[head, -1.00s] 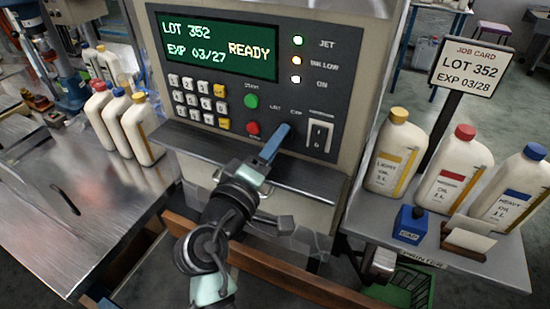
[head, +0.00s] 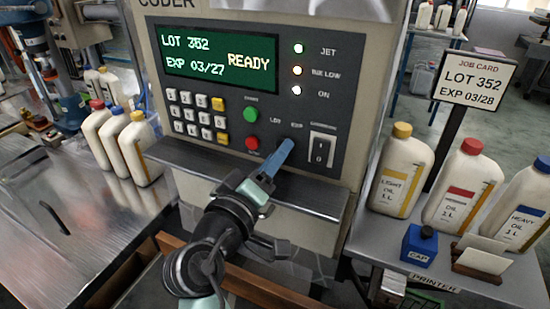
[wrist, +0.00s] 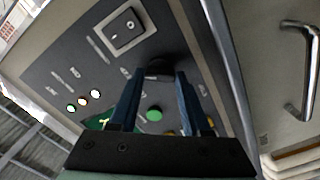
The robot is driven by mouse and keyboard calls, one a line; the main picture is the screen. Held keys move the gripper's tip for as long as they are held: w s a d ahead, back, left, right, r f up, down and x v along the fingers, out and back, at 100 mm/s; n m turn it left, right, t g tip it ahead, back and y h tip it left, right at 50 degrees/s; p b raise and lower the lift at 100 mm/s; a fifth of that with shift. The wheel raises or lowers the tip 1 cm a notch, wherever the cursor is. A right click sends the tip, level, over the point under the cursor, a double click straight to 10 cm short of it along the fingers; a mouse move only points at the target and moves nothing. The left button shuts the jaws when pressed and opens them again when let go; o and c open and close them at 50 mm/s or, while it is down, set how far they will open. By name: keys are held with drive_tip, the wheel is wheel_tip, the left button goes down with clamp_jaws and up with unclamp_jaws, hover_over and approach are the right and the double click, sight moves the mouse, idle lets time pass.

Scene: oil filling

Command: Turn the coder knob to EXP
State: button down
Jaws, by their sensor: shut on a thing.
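The coder (head: 348,95) is a beige box with a dark front panel. LOT and EXP labels stand above the knob spot on the panel. My gripper (head: 287,146) reaches up to this spot, its blue fingers hiding the knob in the head view. In the wrist view, the dark round knob (wrist: 160,68) sits between the fingertips, and my gripper (wrist: 159,78) is shut on it. Which label the knob points at cannot be told.
A metal ledge (head: 300,190) runs below the panel. The job card (head: 470,83) reads LOT 352, EXP 03/28. Oil bottles (head: 400,180) stand right.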

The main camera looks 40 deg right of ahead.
drive_tip(key=shift+c, duration=1.8)
unclamp_jaws()
drive_tip(key=b+v, duration=0.2)
drive_tip(key=v, duration=1.1)
drive_tip(key=shift+r, duration=0.1)
